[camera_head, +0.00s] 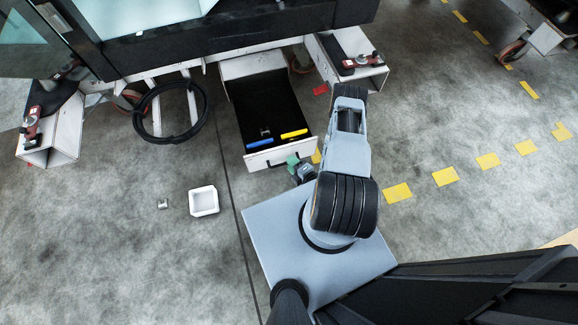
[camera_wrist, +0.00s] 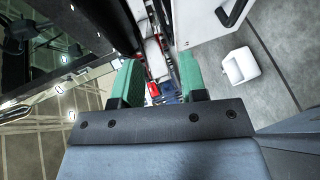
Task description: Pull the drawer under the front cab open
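The drawer (camera_head: 258,162) under the cab (camera_head: 215,45) is pulled out, its black inside showing in the head view. Its white front has a dark handle (camera_head: 277,163). In the wrist view the handle (camera_wrist: 234,10) is at the upper right, on a white panel, apart from the fingers. My gripper (camera_head: 296,166) is close to the right end of the drawer front, partly hidden by my arm. In the wrist view its green fingers (camera_wrist: 158,85) stand apart with a gap, and nothing is held between them.
A blue item (camera_head: 260,143), a yellow item (camera_head: 294,134) and a small grey part (camera_head: 265,131) lie in the drawer. A white tray (camera_head: 204,201) and a small metal part (camera_head: 163,204) are on the floor. A black ring (camera_head: 138,118) hangs left. Floor in front is mostly clear.

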